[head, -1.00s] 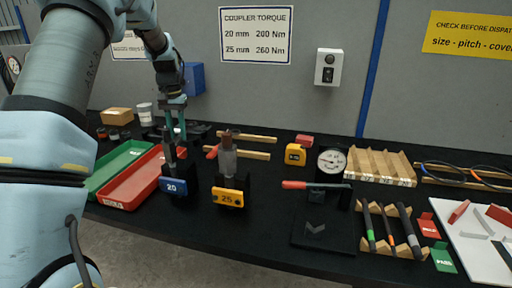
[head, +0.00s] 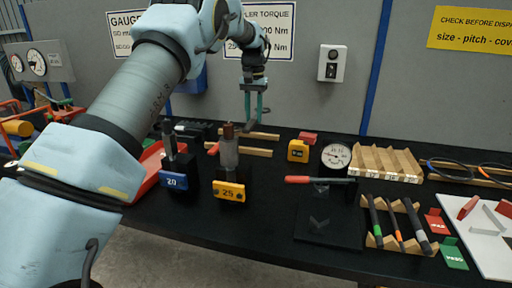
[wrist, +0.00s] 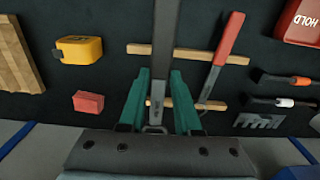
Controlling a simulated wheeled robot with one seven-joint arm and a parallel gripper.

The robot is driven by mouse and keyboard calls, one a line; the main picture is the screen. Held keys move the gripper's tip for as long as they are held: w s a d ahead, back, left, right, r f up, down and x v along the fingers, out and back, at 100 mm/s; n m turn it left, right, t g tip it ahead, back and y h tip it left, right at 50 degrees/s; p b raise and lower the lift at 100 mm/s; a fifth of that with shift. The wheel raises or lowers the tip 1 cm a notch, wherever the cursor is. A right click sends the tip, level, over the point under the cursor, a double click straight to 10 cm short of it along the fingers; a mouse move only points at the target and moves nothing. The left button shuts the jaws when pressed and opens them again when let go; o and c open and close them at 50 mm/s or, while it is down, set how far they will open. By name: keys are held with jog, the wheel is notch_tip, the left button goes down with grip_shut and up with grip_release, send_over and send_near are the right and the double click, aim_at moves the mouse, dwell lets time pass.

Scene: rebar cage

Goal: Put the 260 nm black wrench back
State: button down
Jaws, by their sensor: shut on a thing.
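My gripper (head: 253,112) is above the back of the table, over the wooden rails, and its green fingers point down. In the wrist view my gripper (wrist: 158,102) is shut on a dark wrench (wrist: 165,45), whose bar runs from between the fingers to the top edge. In the head view the held wrench is small and hard to make out. Two wooden rails (head: 250,152) lie below the gripper. A red-handled wrench (wrist: 229,40) lies across them, right of the held wrench in the wrist view. I cannot tell whether the held wrench touches the rails.
The blue "20" block (head: 173,181) and yellow "25" block (head: 229,191) stand in front of the rails. A yellow tape measure (head: 298,151), a red block (wrist: 88,102) and a dial gauge (head: 336,156) are near. Another red-handled tool (head: 312,180) rests at a black stand.

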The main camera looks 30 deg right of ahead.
aim_at(254, 149)
jog(key=shift+s+d+f+p, duration=0.1)
jog(key=shift+f+p, duration=1.1)
jog(key=shift+f, duration=3.6)
jog(key=shift+f, duration=0.1)
jog(key=c, duration=0.6)
grip_release()
notch_tip(254, 149, up, 12)
jog(key=shift+r+b, duration=0.1)
jog(key=shift+b, duration=1.05)
